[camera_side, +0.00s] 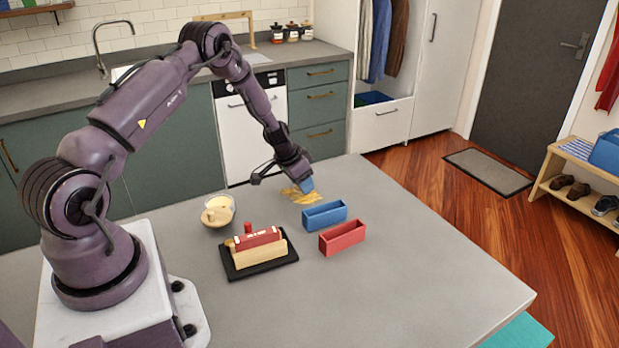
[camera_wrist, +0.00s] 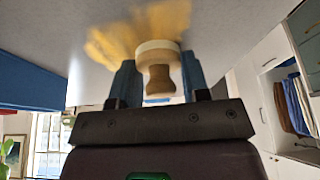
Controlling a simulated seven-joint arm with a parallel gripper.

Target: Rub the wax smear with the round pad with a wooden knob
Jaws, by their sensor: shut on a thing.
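My gripper (camera_side: 304,184) is at the yellow wax smear (camera_side: 291,196) on the grey worktop. In the wrist view, its two blue fingers (camera_wrist: 157,84) are shut on the wooden knob (camera_wrist: 157,82) of the round pad, whose pale disc (camera_wrist: 157,48) faces the worktop. The smear (camera_wrist: 120,40) spreads beside and beyond the disc. The disc looks to be at or very near the surface; contact cannot be told for sure. In the side view the pad is hidden behind the fingers.
A blue open box (camera_side: 324,216) stands close to the smear, with a red box (camera_side: 342,238) in front. A black tray (camera_side: 280,267) holds a red-topped wooden block (camera_side: 258,250). A bowl (camera_side: 221,207) with a tan round thing stands left. The worktop's right side is clear.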

